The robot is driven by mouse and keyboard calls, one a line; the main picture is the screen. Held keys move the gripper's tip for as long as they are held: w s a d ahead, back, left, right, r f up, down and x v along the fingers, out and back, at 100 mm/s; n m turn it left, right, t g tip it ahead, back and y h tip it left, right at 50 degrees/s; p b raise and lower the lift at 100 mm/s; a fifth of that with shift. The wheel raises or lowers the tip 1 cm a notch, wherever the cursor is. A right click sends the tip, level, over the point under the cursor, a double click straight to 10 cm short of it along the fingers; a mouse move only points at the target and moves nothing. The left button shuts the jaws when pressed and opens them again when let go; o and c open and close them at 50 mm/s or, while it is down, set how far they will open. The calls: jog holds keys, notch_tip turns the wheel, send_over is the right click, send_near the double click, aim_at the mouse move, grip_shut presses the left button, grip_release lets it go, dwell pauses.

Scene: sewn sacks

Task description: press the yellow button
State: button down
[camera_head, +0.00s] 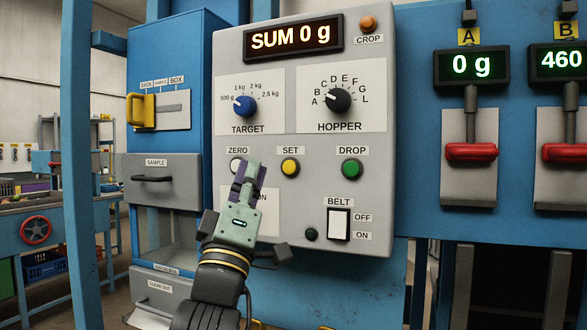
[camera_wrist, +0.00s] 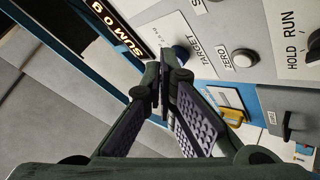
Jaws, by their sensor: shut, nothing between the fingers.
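The yellow button (camera_head: 290,167) is on the grey control panel (camera_head: 205,40), under a SET label, between the white ZERO button (camera_head: 237,165) and the green DROP button (camera_head: 351,169). My gripper (camera_head: 252,170) is in front of the panel, left of the yellow button, its fingers pointing up and overlapping the ZERO button's right edge in the head view. The fingers are shut and empty. In the wrist view the fingertips (camera_wrist: 163,88) meet below the TARGET knob (camera_wrist: 181,52). The yellow button does not show in that view.
The display (camera_head: 293,38) reads SUM 0 g. The blue TARGET knob and black HOPPER knob (camera_head: 338,100) stick out above the buttons. A BELT switch (camera_head: 339,224) is lower right. A HOLD/RUN knob (camera_wrist: 314,46) shows in the wrist view. A yellow handle (camera_head: 141,111) protrudes at left.

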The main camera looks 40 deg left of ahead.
aim_at(290, 167)
jog(key=shift+w, duration=0.1)
jog(key=shift+w+a+p, duration=0.25)
jog(key=shift+w+a, duration=0.1)
jog(key=shift+w, duration=1.05)
jog(key=shift+w+a+p, duration=0.3)
jog(key=shift+w, duration=1.1)
jog(key=shift+w+a+p, duration=0.25)
jog(key=shift+w+a, duration=0.1)
jog(key=shift+w, duration=1.05)
jog(key=shift+w, duration=0.1)
jog(key=shift+w, duration=0.3)
jog(key=shift+w+a, duration=0.2)
jog(key=shift+w, duration=0.25)
jog(key=shift+s, duration=0.15)
jog(key=shift+s+d, duration=0.25)
jog(key=shift+s, duration=0.45)
